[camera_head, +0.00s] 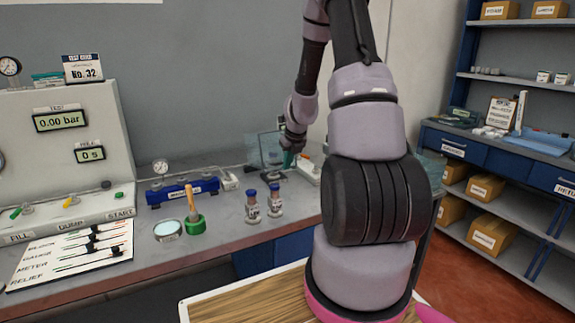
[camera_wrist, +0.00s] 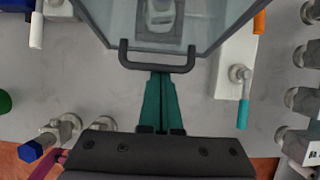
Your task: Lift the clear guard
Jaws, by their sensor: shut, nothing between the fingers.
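The clear guard (camera_wrist: 205,22) is a see-through box with a dark bar handle (camera_wrist: 157,67) along its near edge in the wrist view. A grey fitting shows through it. In the head view the guard (camera_head: 268,146) stands on the bench near the back wall, partly behind my arm. My gripper (camera_wrist: 161,76) has teal fingers held together, with nothing between them. The fingertips are right at the middle of the handle bar; I cannot tell whether they touch it.
In the wrist view a teal-handled valve (camera_wrist: 242,100) is close on the right, and a blue-capped fitting (camera_wrist: 32,150) is at lower left. In the head view, two blue-capped bottles (camera_head: 252,207), a green cup (camera_head: 193,223) and a blue manifold (camera_head: 182,190) stand on the bench.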

